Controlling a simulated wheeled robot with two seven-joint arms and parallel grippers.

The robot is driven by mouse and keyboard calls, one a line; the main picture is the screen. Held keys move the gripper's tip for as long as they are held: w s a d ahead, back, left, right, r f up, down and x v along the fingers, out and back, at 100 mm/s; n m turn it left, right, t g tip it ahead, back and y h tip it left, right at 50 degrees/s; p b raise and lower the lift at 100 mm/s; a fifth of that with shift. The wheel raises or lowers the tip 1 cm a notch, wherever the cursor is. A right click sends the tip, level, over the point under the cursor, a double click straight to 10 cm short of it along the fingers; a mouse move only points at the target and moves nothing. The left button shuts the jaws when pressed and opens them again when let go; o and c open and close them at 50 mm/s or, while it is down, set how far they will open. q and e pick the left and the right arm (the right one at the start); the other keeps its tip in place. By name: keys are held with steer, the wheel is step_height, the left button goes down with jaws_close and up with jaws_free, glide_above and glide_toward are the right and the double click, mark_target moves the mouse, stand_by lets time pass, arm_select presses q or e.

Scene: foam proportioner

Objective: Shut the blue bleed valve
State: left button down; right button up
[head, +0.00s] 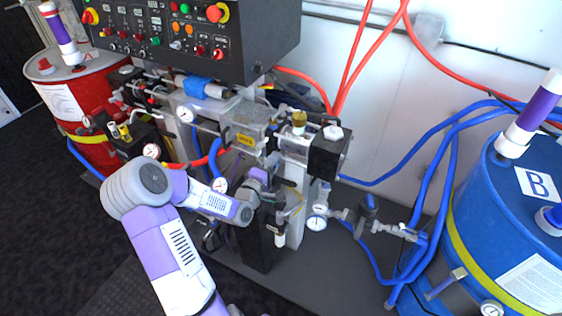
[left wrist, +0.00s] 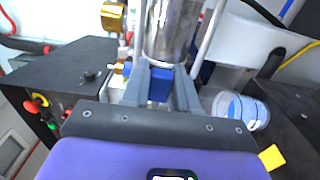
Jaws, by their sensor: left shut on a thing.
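My left gripper (head: 268,192) reaches in from the left at the middle of the proportioner machine. In the left wrist view its two fingers (left wrist: 162,76) are closed on a blue block-like part (left wrist: 160,86), which looks like the blue bleed valve's handle. It sits just below a shiny metal cylinder (left wrist: 172,30). In the head view the gripper and wrist hide this part, and I cannot tell the handle's angle clearly. My right gripper is not in view.
A black control box (head: 190,35) overhangs the machine. A red drum (head: 90,95) stands left and a blue drum (head: 515,225) right. Gauges, pipes and blue hoses (head: 450,120) crowd around the gripper. Dark floor is free at the lower left.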

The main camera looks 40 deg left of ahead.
arm_select(q)
steer(key=shift+f, duration=0.1)
steer(key=c, duration=1)
jaws_free()
steer(key=shift+o, duration=0.2)
steer(key=shift+s, duration=0.15)
steer(key=s+d+p, duration=0.1)
steer(key=s, duration=0.6)
steer(key=shift+s+d+p, duration=0.15)
steer(key=shift+p, duration=0.25)
steer(key=shift+d, duration=0.1)
